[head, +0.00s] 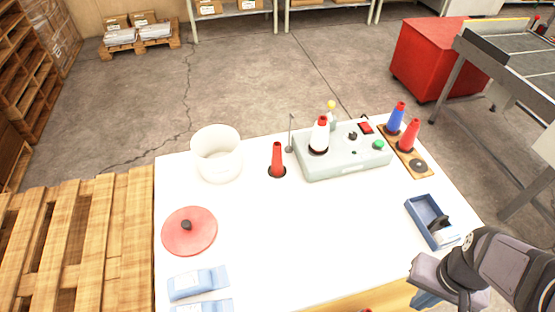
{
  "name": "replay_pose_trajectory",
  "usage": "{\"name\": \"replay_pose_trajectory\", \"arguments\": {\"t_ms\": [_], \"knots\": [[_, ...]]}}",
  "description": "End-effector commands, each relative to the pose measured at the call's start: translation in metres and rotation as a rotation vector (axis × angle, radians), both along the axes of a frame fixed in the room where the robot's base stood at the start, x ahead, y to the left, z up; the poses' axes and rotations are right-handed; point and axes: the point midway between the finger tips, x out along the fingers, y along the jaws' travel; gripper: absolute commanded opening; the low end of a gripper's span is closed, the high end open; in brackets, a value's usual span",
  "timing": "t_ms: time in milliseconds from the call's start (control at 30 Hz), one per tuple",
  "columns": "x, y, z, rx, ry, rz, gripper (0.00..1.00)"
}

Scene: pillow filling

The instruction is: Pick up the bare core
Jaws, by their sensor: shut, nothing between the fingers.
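A bare red cone-shaped core (277,158) stands upright on a dark round base on the white table, left of the grey-green machine (345,160). On the machine stands a white-wound cone (320,137) with a red tip. A blue cone (396,118) and another red cone (409,136) stand on a wooden rack (402,150) at the right. My gripper (425,299) is at the table's front right edge, far from all the cones. It is shut and empty; its fingertips are partly cut off by the picture's lower edge.
A white tub (217,155) and a round red lid (189,231) with a black knob are on the left. Light blue packets (198,283) lie at the front left. A blue tray (425,218) holding a dark item is near my arm. The table's middle is clear.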

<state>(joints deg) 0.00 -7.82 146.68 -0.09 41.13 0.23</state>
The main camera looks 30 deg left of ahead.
Motion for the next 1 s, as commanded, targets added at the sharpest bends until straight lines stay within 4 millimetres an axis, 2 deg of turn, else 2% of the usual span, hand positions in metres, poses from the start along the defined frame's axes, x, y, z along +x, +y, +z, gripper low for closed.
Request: {"name": "replay_pose_trajectory", "arguments": {"t_ms": [67, 233, 533, 667, 767, 867, 967, 1000], "knots": [[0.000, 0.000, 0.000, 0.000, 0.000, 0.000, 0.02], [0.000, 0.000, 0.000, 0.000, 0.000, 0.000, 0.43], [0.001, 0.000, 0.000, 0.001, -0.002, 0.001, 0.44], [0.016, 0.011, -0.001, 0.017, -0.036, 0.024, 0.44], [0.046, 0.035, -0.001, 0.049, -0.108, 0.067, 0.44], [0.091, 0.078, 0.000, 0.100, -0.225, 0.128, 0.44], [0.142, 0.140, 0.004, 0.164, -0.376, 0.198, 0.44], [0.162, 0.168, 0.007, 0.190, -0.442, 0.225, 0.44]]}}
